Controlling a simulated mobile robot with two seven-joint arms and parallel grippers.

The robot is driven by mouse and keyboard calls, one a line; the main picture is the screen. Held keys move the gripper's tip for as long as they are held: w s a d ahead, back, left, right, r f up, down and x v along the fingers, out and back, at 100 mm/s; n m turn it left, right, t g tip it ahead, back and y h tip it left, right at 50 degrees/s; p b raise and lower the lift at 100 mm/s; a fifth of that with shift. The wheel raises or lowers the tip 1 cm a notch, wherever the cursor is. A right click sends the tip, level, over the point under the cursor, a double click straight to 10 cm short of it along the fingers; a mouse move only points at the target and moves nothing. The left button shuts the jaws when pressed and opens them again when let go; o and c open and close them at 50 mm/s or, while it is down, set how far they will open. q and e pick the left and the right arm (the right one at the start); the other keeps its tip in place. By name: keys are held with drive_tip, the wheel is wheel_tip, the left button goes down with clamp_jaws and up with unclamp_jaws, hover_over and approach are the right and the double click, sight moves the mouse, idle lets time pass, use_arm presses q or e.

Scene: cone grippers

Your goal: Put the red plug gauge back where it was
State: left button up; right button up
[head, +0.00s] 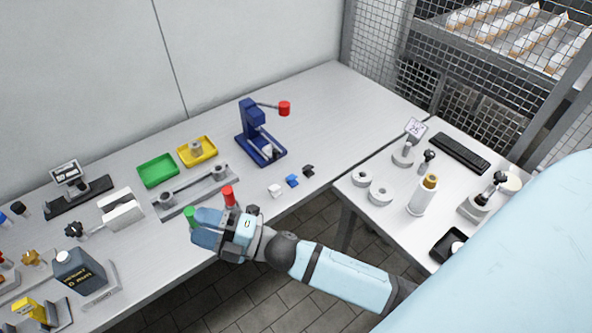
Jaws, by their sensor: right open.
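The red plug gauge (228,193) shows its red handle upright near the front edge of the long table; its lower end is hidden behind my right gripper. A green-handled gauge (190,215) stands to its left, its lower part also hidden by the gripper. My right gripper (204,226) is open, coming in from the right at the table's front edge, with its fingers pointing left. It overlaps both gauges in the picture; I cannot tell whether it touches either. My left gripper is not in view.
A long grey fixture (196,191) lies just behind the gauges. Green (158,182) and yellow (187,162) trays sit behind it. A side table (405,208) holds rings and a bottle.

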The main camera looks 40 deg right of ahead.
drive_tip(key=s+d+f+m+g+h, duration=0.2)
drive_tip(key=s+d+f+m+h, duration=0.45)
drive_tip(key=f+m, duration=0.4)
drive_tip(key=s+d+f+m+g+h, duration=0.2)
drive_tip(key=s+d+f+m+h, duration=0.4)
drive_tip(key=s+f+m, duration=0.35)
wheel_tip(320, 180, up, 8)
drive_tip(key=w+m+p, duration=0.1)
drive_tip(key=w+p, duration=0.1)
drive_tip(key=p, duration=0.6)
drive_tip(key=shift+f+m, duration=0.25)
drive_tip(key=shift+m, duration=0.05)
drive_tip(key=shift+r+y, duration=0.2)
drive_tip(key=shift+y, duration=0.05)
